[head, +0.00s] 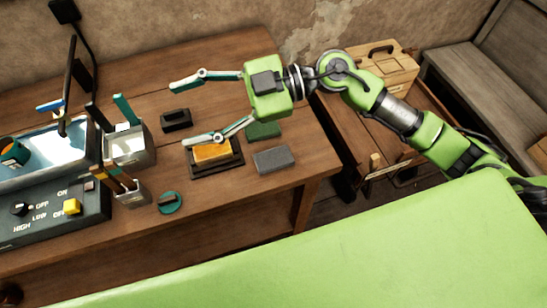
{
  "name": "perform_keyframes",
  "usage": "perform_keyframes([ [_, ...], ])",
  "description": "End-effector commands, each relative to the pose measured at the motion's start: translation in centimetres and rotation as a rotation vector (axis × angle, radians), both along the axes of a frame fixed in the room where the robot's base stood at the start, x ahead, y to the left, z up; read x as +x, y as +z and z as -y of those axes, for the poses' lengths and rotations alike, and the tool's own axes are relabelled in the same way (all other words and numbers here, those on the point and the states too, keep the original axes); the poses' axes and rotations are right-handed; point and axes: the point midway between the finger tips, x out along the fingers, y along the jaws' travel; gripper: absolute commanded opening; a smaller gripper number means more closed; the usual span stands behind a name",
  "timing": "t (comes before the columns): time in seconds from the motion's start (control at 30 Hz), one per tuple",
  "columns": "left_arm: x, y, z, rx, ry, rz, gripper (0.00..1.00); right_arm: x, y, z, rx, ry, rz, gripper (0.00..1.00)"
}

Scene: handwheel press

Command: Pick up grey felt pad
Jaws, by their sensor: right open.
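The grey felt pad (274,160) lies flat on the wooden table near its right front corner, fully in view. My right gripper (179,114) is open and empty, its two fingers spread and pointing left. It is up and to the left of the grey pad, apart from it. One finger passes in front of the yellow pad in a dark tray. My left gripper is not in view.
A dark tray with a yellow pad (212,154) lies left of the grey pad. A green pad (264,130) lies just behind it. A black block (176,120), a round teal-rimmed item (169,203), tool holders (128,145) and a control box (60,214) stand further left.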

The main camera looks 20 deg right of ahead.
Motion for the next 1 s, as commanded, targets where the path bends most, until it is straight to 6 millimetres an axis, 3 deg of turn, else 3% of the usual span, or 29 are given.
perform_keyframes([
  [0.1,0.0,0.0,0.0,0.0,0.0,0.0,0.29,0.4,-5.1,4.0,-0.304,0.038,-0.085,0.61],
  [0.23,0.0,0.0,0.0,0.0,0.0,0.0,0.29,1.3,-9.4,10.4,-0.618,-0.01,-0.21,0.61],
  [0.4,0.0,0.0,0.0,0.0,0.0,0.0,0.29,2.3,-11.6,17.9,-0.893,-0.128,-0.342,0.61],
  [0.5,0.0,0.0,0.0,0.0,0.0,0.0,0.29,2.5,-12.0,20.3,-0.969,-0.173,-0.384,0.61],
  [0.63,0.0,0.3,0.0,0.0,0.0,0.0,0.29,2.4,-12.9,20.8,-0.998,-0.188,-0.404,0.61],
  [1.0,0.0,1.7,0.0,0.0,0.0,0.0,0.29,2.3,-19.1,18.2,-0.994,-0.185,-0.404,0.61],
])
